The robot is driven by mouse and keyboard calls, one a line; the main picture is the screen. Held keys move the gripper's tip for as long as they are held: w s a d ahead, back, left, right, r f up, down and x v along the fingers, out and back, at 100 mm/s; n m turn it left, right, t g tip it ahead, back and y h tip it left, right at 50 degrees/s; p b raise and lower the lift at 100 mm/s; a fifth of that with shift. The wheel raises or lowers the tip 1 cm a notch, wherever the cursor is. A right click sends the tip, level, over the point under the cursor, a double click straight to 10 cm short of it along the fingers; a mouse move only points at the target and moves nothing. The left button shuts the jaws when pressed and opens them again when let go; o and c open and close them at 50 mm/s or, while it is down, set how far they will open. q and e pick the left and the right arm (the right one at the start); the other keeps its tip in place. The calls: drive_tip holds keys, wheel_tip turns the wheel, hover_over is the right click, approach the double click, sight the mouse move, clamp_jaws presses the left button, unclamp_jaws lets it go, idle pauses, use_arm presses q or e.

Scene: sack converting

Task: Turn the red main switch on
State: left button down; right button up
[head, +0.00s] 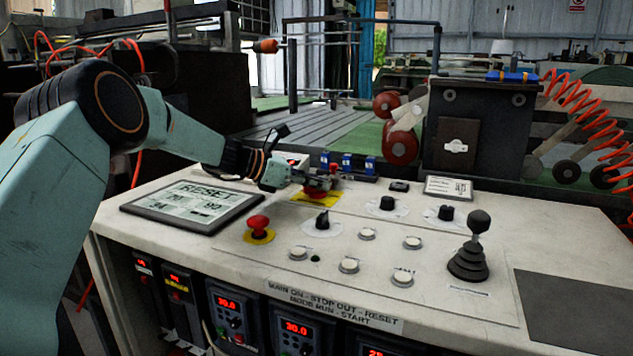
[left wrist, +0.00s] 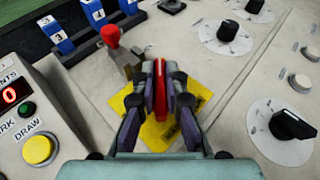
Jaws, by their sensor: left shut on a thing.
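The red main switch (head: 317,193) sits on a yellow plate (head: 318,201) at the back middle of the white console. My left gripper (head: 308,180) reaches it from the left and partly covers it. In the left wrist view the switch's red handle (left wrist: 160,90) stands between the two fingers of my left gripper (left wrist: 161,78), which are shut on it. The handle looks lined up with the fingers, and the yellow plate (left wrist: 152,132) shows around them. The handle's base and any on or off marks are hidden by the fingers. My right gripper is in neither view.
A red mushroom button (head: 258,225) stands nearer on the console, beside a display panel (head: 192,208). Black knobs (head: 322,221), white buttons (head: 349,265) and a tall joystick (head: 470,250) are to the right.

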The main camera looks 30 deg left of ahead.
use_arm(q)
drive_tip(key=c, duration=1.4)
unclamp_jaws()
drive_tip(key=shift+w+d+f, duration=0.1)
drive_tip(key=v, duration=1.1)
drive_tip(key=shift+s+a+r, duration=0.3)
drive_tip(key=shift+s+a, duration=0.1)
drive_tip(key=shift+s, duration=0.05)
